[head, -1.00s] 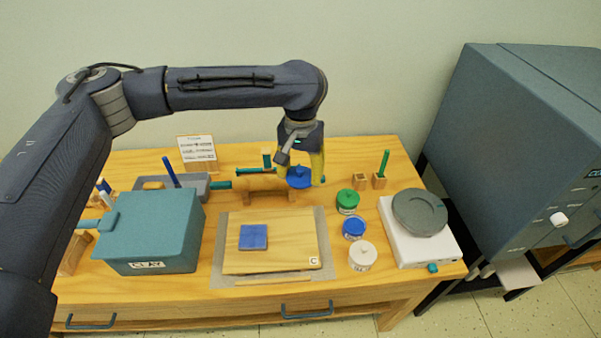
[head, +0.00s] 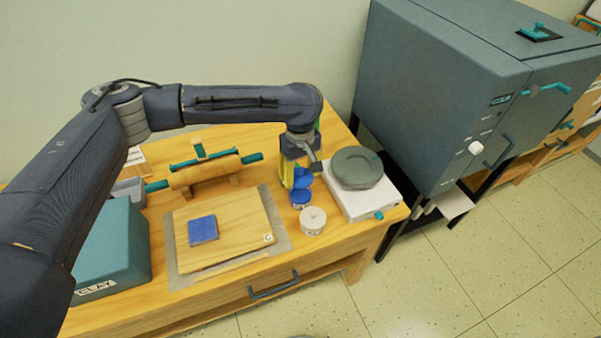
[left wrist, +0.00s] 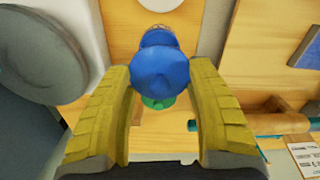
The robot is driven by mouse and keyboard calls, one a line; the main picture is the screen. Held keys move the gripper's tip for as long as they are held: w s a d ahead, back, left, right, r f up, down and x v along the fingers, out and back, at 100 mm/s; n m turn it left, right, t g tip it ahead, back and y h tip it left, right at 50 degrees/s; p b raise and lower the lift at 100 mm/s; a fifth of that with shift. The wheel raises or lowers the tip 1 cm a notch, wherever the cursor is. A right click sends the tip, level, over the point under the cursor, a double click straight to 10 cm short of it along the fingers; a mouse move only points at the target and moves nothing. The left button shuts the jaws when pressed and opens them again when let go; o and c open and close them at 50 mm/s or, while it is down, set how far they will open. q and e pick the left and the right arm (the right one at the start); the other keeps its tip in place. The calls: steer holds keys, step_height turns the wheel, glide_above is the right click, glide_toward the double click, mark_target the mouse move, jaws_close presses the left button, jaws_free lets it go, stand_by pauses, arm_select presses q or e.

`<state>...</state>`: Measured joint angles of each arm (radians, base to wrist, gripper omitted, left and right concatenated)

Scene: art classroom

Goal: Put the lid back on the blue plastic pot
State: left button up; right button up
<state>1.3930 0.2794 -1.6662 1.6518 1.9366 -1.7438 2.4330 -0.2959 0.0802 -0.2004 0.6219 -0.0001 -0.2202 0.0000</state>
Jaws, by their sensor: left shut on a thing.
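My left gripper (head: 300,177) is shut on the blue lid (head: 303,179), a round disc between its yellow fingers. The blue plastic pot (head: 301,198) stands on the table just below and in front of the lid. In the left wrist view, the lid (left wrist: 160,76) covers part of the blue pot (left wrist: 157,38), whose far side shows beyond it. The lid looks apart from the pot, but the gap is hard to judge. My right gripper is not in view.
A white pot (head: 313,221) stands in front of the blue one, and a green pot (left wrist: 156,103) shows partly behind the lid. A white scale (head: 365,203) with a grey disc (head: 357,168) is close on the right. A wooden board (head: 225,229) lies left.

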mark_target(300, 195)
arm_select(q)
steer(key=shift+f, duration=3.1)
steer(key=shift+f, duration=0.15)
stand_by(0.3)
steer(key=o, duration=1.3)
steer(key=shift+r, duration=3.5)
steer(key=shift+c, duration=0.5)
